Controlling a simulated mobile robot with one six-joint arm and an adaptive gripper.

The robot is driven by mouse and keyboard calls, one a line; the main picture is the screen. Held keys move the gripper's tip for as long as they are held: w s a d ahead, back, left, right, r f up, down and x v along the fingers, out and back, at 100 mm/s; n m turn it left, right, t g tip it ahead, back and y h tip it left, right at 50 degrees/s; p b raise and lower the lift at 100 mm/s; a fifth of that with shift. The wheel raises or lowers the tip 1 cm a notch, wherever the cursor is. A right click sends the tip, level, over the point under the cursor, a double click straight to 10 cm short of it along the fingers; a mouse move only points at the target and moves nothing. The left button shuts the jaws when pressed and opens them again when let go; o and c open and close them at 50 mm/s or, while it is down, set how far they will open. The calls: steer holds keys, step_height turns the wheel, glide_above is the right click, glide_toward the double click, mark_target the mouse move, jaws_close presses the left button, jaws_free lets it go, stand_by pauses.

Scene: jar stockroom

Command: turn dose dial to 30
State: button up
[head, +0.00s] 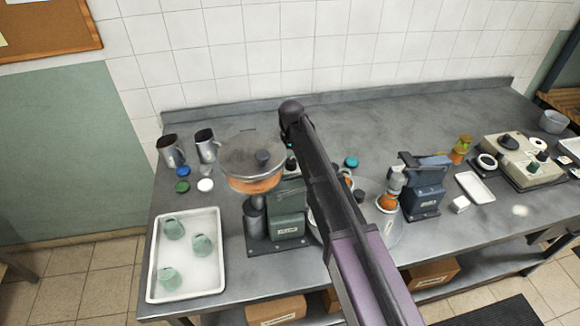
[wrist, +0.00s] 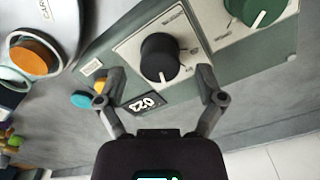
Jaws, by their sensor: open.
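The dose dial, a black round knob with a white pointer line (wrist: 160,57), sits on a pale plate on the green machine in the wrist view. A small dark counter (wrist: 148,103) beside it appears to read 023, tilted. My gripper (wrist: 159,72) is open, with one finger on each side of the dial. I cannot tell whether either finger touches it. In the head view the green machine (head: 287,228) stands under an orange-filled hopper (head: 252,172). My arm hides the gripper and the dial there.
A green knob (wrist: 246,10) sits near the dial, and a yellow button (wrist: 100,85) and teal disc (wrist: 82,100) lie to its left. A white tray (head: 212,283) with several green pieces is at left. A blue-grey device (head: 424,190) stands right of my arm.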

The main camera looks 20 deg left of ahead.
steer(key=shift+f+b, duration=0.75)
steer(key=shift+f, duration=0.35)
steer(key=c, duration=1.1)
